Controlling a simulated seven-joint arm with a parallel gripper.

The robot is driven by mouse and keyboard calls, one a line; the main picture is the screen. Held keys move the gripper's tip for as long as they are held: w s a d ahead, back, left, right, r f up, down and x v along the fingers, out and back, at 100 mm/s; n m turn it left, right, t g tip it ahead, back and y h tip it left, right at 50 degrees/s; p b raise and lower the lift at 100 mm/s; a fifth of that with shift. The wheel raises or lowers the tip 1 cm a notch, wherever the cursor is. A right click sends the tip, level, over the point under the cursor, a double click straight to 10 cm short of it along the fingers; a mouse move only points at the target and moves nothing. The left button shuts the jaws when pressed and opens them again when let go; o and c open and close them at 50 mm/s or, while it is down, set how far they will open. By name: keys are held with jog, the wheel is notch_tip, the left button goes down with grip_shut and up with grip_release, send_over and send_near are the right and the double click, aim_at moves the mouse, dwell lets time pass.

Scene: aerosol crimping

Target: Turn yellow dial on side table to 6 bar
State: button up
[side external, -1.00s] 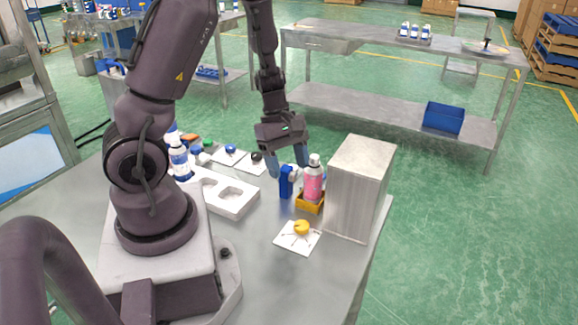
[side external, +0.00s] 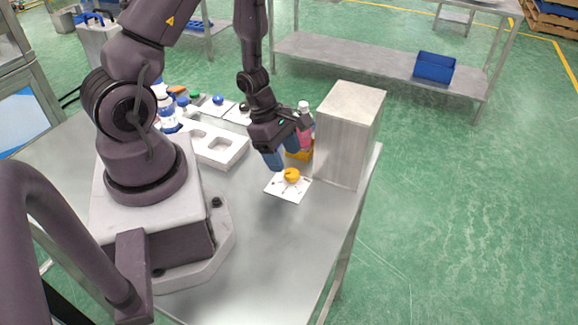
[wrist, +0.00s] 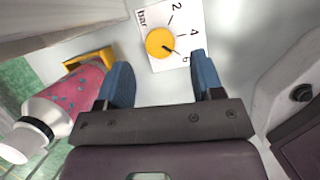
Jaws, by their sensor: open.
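The yellow dial (side external: 291,176) sits on a white scale card (side external: 285,190) on the metal table. In the wrist view, the dial (wrist: 158,42) lies on the card (wrist: 156,12), marked "bar" and 2, 4, 6. A dark mark on the dial's edge points towards the 6 side; its exact setting is hard to tell. My gripper (side external: 287,152) is just above and behind the dial in the side view. In the wrist view, my gripper's (wrist: 161,72) blue fingers are apart, with the dial ahead of the gap between them. Nothing is between the fingers.
A pink bottle with a white cap (wrist: 70,90) stands close to my left finger in the wrist view, by a yellow holder (wrist: 92,60). A tall grey box (side external: 348,135) stands right of the dial. A white tray (side external: 215,145) lies left. The table's front is clear.

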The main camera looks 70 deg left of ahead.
aim_at(291, 172)
jog(key=shift+x, duration=1.95)
